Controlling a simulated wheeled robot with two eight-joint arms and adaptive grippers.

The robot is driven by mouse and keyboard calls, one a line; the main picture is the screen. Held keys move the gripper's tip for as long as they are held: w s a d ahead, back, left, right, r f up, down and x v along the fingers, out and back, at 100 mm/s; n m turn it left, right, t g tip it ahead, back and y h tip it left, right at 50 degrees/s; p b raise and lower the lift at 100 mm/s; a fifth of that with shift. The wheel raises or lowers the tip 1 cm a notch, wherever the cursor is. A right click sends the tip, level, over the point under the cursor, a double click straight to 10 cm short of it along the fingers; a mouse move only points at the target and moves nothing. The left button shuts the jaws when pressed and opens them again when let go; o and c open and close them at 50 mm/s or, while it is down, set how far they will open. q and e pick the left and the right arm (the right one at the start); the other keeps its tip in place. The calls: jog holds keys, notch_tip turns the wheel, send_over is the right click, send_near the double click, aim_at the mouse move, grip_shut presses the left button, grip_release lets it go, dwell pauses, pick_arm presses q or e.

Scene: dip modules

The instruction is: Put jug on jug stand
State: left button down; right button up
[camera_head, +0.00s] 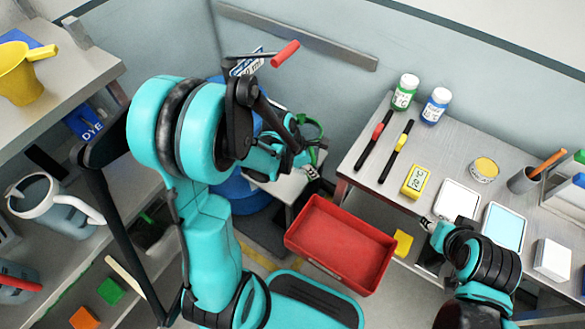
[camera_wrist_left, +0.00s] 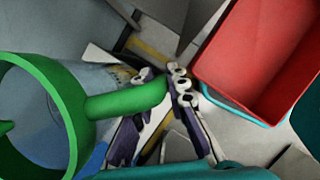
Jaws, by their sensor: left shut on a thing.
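A jug with a green rim and green handle (camera_wrist_left: 125,103) fills the left of the left wrist view; its body looks clear bluish. In the head view its green part (camera_head: 322,130) shows just beyond my left arm, and the rest is hidden. My left gripper (camera_wrist_left: 165,95) is shut on the jug's handle; in the head view the gripper (camera_head: 308,170) is partly hidden. I cannot tell which thing is the jug stand. My right gripper (camera_head: 428,224) is beside the white tray on the right bench, its fingers too small to judge.
A red bin (camera_head: 340,245) is below and right of my left gripper. A yellow jug (camera_head: 20,72) stands by a blue pad at upper left. A white-handled jug (camera_head: 40,195) is on the left shelf. The right bench (camera_head: 375,200) holds bottles, pens, a timer and trays.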

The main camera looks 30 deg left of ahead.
pick_arm(q)
jog(key=w+a+f+b, duration=0.2)
jog(key=a+f+b, duration=0.3)
jog(key=a+f, duration=0.3)
jog(key=shift+w+f, duration=0.25)
jog(key=shift+f, duration=0.3)
jog(key=shift+a+f, duration=0.1)
jog(key=c, duration=1.5)
grip_release()
